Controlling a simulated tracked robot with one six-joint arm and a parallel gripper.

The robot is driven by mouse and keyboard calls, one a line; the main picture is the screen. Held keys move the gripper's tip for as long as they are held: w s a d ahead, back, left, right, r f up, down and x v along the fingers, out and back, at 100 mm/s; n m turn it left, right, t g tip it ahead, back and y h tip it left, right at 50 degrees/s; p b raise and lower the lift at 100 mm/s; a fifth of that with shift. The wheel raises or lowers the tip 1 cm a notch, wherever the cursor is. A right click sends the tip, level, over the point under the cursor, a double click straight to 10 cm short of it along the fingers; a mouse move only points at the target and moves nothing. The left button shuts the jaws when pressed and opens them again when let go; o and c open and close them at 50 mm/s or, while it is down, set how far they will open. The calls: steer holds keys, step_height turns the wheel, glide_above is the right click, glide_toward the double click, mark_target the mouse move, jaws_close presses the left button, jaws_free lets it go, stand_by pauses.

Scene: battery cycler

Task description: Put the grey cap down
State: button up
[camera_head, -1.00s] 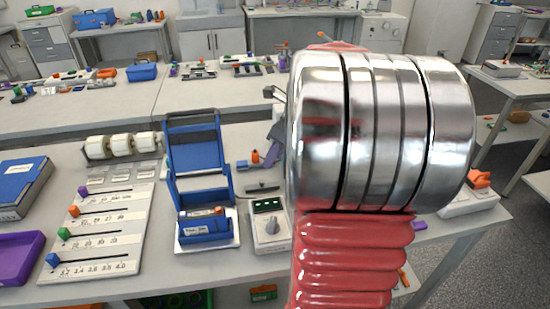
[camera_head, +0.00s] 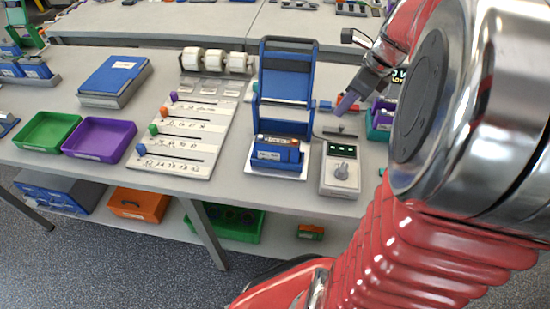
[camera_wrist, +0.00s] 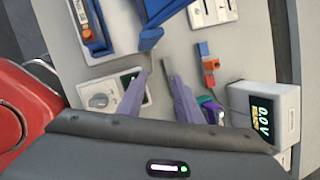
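I cannot make out the grey cap for certain. In the head view, a small grey piece (camera_head: 340,128) shows on a dark strip behind the meter; I cannot tell if it is the cap. No cap shows clearly between the tips. Their height above the table is hard to judge.
The meter (camera_head: 341,170) stands close to my fingers, beside the blue holder (camera_head: 286,105). An orange piece (camera_wrist: 208,62) and a display box (camera_wrist: 263,116) lie to the right in the wrist view. A slider board (camera_head: 190,130) and trays (camera_head: 100,138) are further left.

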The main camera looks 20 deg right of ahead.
steer(key=s+a+n, duration=0.4)
steer(key=a+n, duration=0.4)
steer(key=n, duration=0.1)
steer(key=s+a+r+n+t, duration=0.1)
steer(key=s+a+n, duration=0.2)
steer(key=a+n, duration=0.6)
steer(key=s+a+r+n, duration=0.1)
steer(key=s+a+n, duration=0.3)
steer(key=a+n, duration=0.5)
steer(key=shift+s+n+h, duration=0.3)
steer(key=shift+s+n, duration=0.05)
steer(key=shift+n, duration=0.85)
steer(key=shift+r, duration=0.1)
